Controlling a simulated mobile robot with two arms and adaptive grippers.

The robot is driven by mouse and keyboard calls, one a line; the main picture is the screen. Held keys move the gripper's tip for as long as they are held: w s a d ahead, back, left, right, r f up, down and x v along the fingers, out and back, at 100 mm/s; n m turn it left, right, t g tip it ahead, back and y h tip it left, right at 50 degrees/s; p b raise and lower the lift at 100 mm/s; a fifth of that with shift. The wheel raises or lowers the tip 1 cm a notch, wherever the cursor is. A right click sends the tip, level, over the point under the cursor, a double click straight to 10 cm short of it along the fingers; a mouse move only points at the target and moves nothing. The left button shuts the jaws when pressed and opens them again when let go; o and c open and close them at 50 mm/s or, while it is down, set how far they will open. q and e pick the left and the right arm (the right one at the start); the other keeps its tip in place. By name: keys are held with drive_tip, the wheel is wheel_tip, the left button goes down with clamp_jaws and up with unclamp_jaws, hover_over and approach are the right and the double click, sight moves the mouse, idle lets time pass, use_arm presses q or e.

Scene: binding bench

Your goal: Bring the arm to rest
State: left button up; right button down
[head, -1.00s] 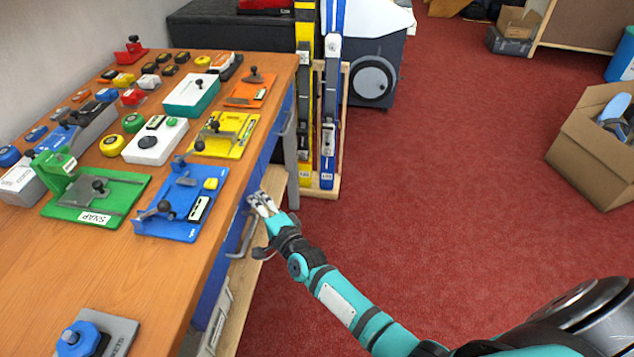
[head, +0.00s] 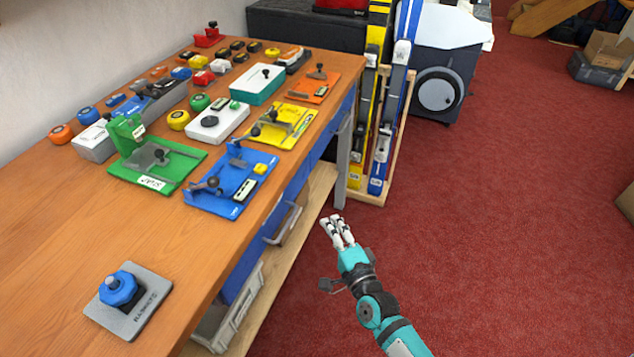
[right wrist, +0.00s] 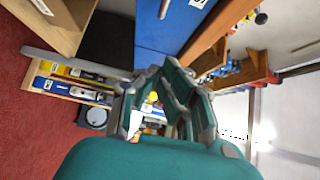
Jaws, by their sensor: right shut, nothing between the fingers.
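My right arm comes in from the lower right in the head view, teal with dark joints. Its right gripper (head: 337,226) is shut and empty, beside the front of the wooden bench (head: 60,240), over the red floor. It points away from me, apart from the bench's edge and drawer handle. In the right wrist view the gripper fingers (right wrist: 160,100) show close up, with the blue bench front behind. My left gripper is not in view.
On the bench lie a blue jig (head: 225,200), a green jig (head: 165,165), a yellow jig (head: 295,118) and a grey plate with a blue knob (head: 150,295). A drawer handle (head: 285,225) sticks out. Skis (head: 392,110) stand in a rack beyond. The red floor (head: 500,230) at right is clear.

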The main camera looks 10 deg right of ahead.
drive_tip(key=s+d+f+n+g+p, duration=0.1)
drive_tip(key=s+f+n+g, duration=0.3)
drive_tip(key=f, duration=0.5)
drive_tip(key=s+d+f+n+g+h+p, duration=0.1)
drive_tip(key=s+f+n, duration=0.1)
drive_tip(key=s+f, duration=0.5)
drive_tip(key=s+d+f+n+g+p, duration=0.1)
drive_tip(key=s+f+n+g, duration=0.25)
drive_tip(key=f, duration=0.65)
drive_tip(key=s+d+f+n+g+p, duration=0.1)
drive_tip(key=s+d+f+n+g, duration=0.1)
drive_tip(key=s, duration=0.8)
drive_tip(key=s+d+f+n+g+h, duration=0.1)
drive_tip(key=s+d+f+n+g, duration=0.1)
drive_tip(key=s+f, duration=0.5)
drive_tip(key=s+d+f+n+g+h+p, duration=0.1)
drive_tip(key=s+f+n+g, duration=0.3)
drive_tip(key=s, duration=1)
drive_tip(key=shift+d+f+n+p, duration=0.25)
drive_tip(key=shift+d+n+p, duration=0.1)
drive_tip(key=shift+d, duration=0.5)
